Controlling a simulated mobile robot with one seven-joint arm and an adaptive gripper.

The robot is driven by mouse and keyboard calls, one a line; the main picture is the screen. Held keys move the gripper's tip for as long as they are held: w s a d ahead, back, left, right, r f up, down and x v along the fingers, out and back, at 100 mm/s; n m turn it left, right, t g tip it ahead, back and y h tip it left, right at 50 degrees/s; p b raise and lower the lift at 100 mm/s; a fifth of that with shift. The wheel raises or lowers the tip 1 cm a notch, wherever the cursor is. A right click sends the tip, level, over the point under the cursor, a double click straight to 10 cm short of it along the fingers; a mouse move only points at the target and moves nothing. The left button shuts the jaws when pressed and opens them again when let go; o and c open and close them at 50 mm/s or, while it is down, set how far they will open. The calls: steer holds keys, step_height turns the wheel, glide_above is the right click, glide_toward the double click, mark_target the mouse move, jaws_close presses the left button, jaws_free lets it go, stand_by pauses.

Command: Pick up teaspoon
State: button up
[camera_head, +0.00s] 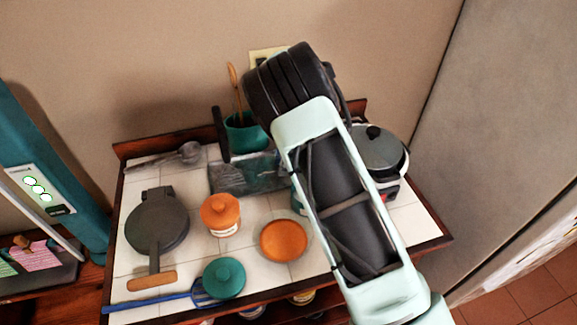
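I cannot make out a teaspoon for certain. A grey metal utensil with a round bowl end (189,152) lies at the back left of the tiled table (200,245). A wooden-handled utensil (234,90) stands in a green pot (244,135) at the back. A blue long-handled utensil (155,302) lies along the front left edge. My arm reaches in from the lower right over the table, its dark wrist above the back middle. My gripper's fingers cannot be made out. A dark upright piece shows beside the green pot; I cannot tell what it belongs to.
A dark round pan (157,221), an orange-lidded jar (220,214), an orange round dish (283,240) and a green lid (224,278) crowd the table. A dark-lidded cooker (379,150) stands right, partly behind my arm. Wall behind; a grey surface (500,120) rises right.

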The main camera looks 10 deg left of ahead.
jaws_close()
stand_by(0.5)
steer(key=shift+r, duration=0.5)
step_height(320, 180, up, 2)
steer(key=shift+r, duration=0.2)
steer(key=s+d+r+b, duration=0.2)
steer(key=s+r, duration=0.7)
steer(key=s, duration=0.4)
steer(key=shift+s+d+r+b, duration=0.3)
steer(key=shift+s+d+b, duration=0.05)
steer(key=shift+d+b, duration=0.05)
